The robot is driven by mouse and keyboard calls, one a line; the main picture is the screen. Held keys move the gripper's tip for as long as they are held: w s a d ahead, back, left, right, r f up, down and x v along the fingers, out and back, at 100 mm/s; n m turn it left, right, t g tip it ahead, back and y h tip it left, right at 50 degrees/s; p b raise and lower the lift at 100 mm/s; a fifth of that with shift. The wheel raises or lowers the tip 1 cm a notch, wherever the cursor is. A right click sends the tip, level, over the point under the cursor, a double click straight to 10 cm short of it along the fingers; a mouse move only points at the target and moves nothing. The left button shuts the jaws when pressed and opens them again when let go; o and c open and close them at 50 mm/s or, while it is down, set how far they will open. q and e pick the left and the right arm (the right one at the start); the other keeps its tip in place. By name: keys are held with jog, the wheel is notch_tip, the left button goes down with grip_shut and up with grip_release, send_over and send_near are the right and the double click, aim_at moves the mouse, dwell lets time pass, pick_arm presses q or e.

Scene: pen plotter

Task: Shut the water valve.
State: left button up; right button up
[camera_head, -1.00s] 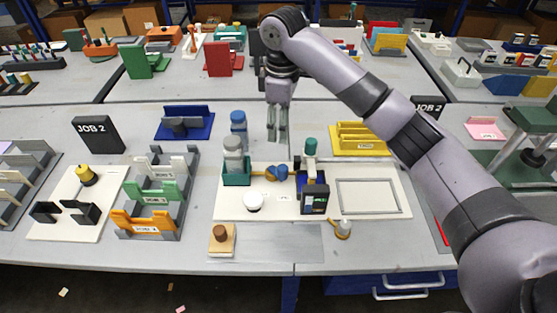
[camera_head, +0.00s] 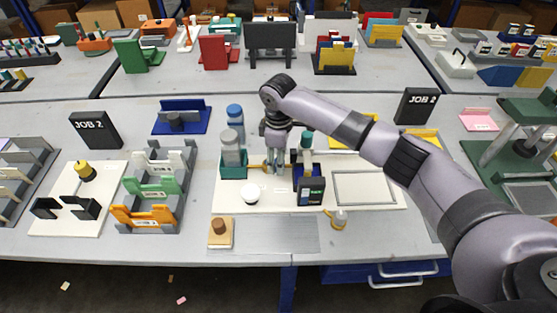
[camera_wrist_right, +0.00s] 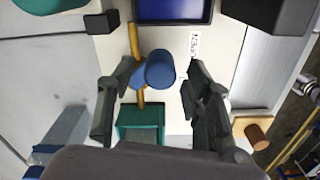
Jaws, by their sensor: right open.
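The water valve is a blue round knob (camera_wrist_right: 160,68) on a thin orange-yellow pipe (camera_wrist_right: 134,42), seen from above in the right wrist view. A blue lever-like piece sticks out at its left. My right gripper (camera_head: 274,168) is open and points down over the valve. In the wrist view its two fingers stand on either side of the knob, with gaps between. In the head view the gripper mostly hides the knob, and the pipe (camera_head: 257,166) shows beside it. I cannot tell how far the fingertips are above the board. My left gripper is not in view.
The valve sits on a white board (camera_head: 225,199) between a teal holder (camera_head: 233,170) with a grey bottle and a dark device (camera_head: 310,186) with a screen. A white dome (camera_head: 251,194) is in front. Orange, green and white racks stand left.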

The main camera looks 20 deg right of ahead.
jog(key=shift+f, duration=0.7)
jog(key=shift+c, duration=0.3)
grip_shut()
